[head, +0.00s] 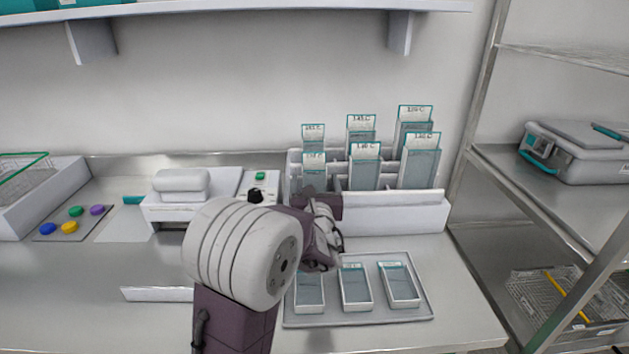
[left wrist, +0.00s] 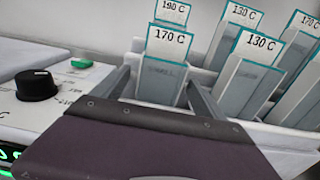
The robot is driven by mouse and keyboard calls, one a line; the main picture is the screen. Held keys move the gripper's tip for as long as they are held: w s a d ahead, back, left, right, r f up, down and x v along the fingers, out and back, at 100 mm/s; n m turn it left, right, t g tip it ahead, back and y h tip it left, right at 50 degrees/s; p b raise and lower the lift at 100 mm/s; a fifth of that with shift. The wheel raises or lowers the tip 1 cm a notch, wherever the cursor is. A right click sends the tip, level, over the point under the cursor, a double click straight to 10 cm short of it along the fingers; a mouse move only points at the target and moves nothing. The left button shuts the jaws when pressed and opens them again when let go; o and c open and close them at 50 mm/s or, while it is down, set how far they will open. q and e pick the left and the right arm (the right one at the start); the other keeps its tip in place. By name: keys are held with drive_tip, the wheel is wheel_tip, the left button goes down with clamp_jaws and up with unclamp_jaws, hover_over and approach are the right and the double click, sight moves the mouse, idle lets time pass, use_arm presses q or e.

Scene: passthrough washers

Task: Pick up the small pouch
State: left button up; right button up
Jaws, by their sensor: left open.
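Upright clear pouches with teal edges and printed temperature labels stand in a white rack (head: 395,213) in two rows, smaller at the left and larger at the right. The small front-left pouch (head: 314,168) shows in the left wrist view (left wrist: 162,75) with the label "170 C". My left gripper (head: 316,196) is open in front of the rack's left end. In the left wrist view its fingers (left wrist: 160,92) stand on either side of the small pouch's lower part. I cannot tell whether they touch it. The pouch's bottom is hidden by the gripper. My right gripper is not in view.
A tray (head: 358,322) with several flat pouch-like boxes lies in front of the rack. A white device (head: 180,208) with a black knob (left wrist: 37,85) stands left of the rack. Neighbouring pouches (left wrist: 247,75) stand close on the right. A metal shelf (head: 545,190) is at the right.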

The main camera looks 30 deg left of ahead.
sight(317, 159)
use_arm(q)
drive_tip(key=shift+s+r, duration=0.1)
drive_tip(key=c, duration=1.4)
drive_tip(key=r, duration=0.3)
drive_tip(key=r+p, duration=0.1)
drive_tip(key=r, duration=0.1)
drive_tip(key=shift+d, duration=0.4)
drive_tip(key=d+r+p, duration=0.1)
drive_tip(key=d+r, duration=0.2)
drive_tip(key=d, duration=0.2)
drive_tip(key=s+d+r+p, duration=0.1)
drive_tip(key=d+r, duration=0.2)
drive_tip(key=d, duration=0.3)
drive_tip(key=shift+s, duration=0.2)
drive_tip(key=shift+a, duration=0.1)
